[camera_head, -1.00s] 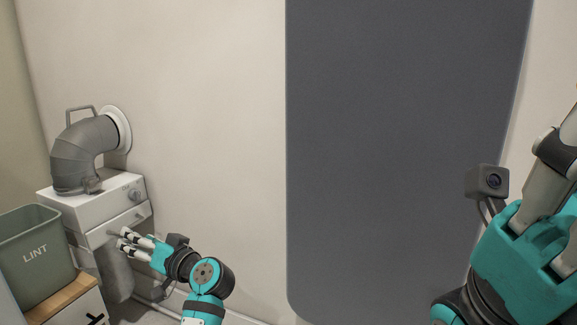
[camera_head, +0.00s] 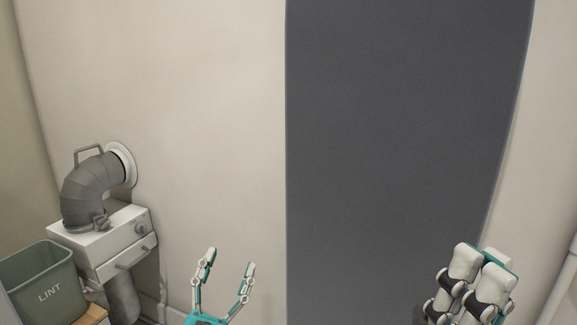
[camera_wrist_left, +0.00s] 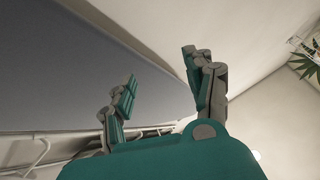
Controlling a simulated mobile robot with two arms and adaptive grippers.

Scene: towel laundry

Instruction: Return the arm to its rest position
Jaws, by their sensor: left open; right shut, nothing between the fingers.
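My left gripper (camera_head: 228,275) is at the bottom middle of the head view, fingers pointing up and spread apart, with nothing between them. It stands in front of the pale wall, well to the right of the vent box. In the left wrist view its open fingers (camera_wrist_left: 160,85) also show empty. My right gripper (camera_head: 478,275) is at the bottom right of the head view, fingers up and closed together, holding nothing visible. Both arms are mostly below the frame.
A white box (camera_head: 105,240) with a grey duct (camera_head: 88,190) stands at the left wall. A green LINT bin (camera_head: 40,285) sits on a wooden top at lower left. A dark grey panel (camera_head: 400,140) covers the middle right wall. The space before the wall looks clear.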

